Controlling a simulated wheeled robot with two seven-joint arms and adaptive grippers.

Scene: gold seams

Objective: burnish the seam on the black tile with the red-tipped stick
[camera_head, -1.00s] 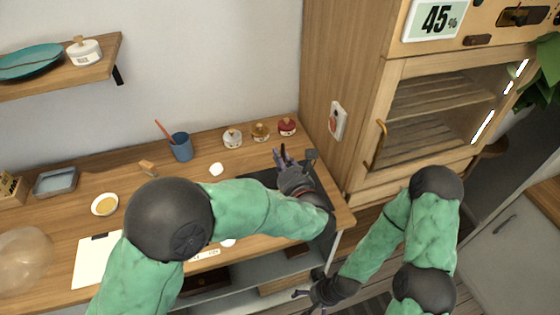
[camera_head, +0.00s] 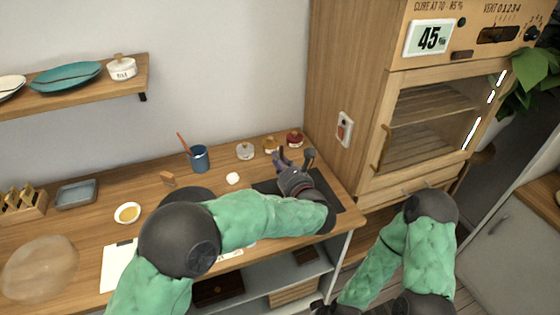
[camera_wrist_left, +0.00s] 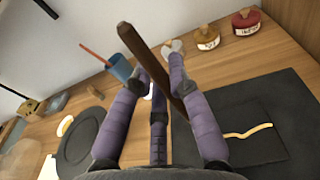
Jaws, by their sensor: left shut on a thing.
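My left gripper (camera_head: 292,164) is over the black mat (camera_head: 335,194) at the right end of the bench. In the left wrist view its fingers (camera_wrist_left: 157,82) are shut on a dark brown stick (camera_wrist_left: 146,56), which is tilted. No red tip shows on it; its lower end is hidden by the fingers. The black tile (camera_wrist_left: 270,146) lies on the mat, right of the fingers, with a wavy gold seam (camera_wrist_left: 248,132) across it. I see no contact between stick and seam. My right gripper (camera_head: 320,307) is barely in view at the bottom edge, below the bench.
A blue cup (camera_head: 200,158) with an orange-red stick stands behind the gripper. Several small jars, among them a red-topped one (camera_head: 294,139), line the back by the cabinet (camera_head: 345,80). A gold-filled dish (camera_head: 128,213) and a grey tray (camera_head: 77,195) stand left.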

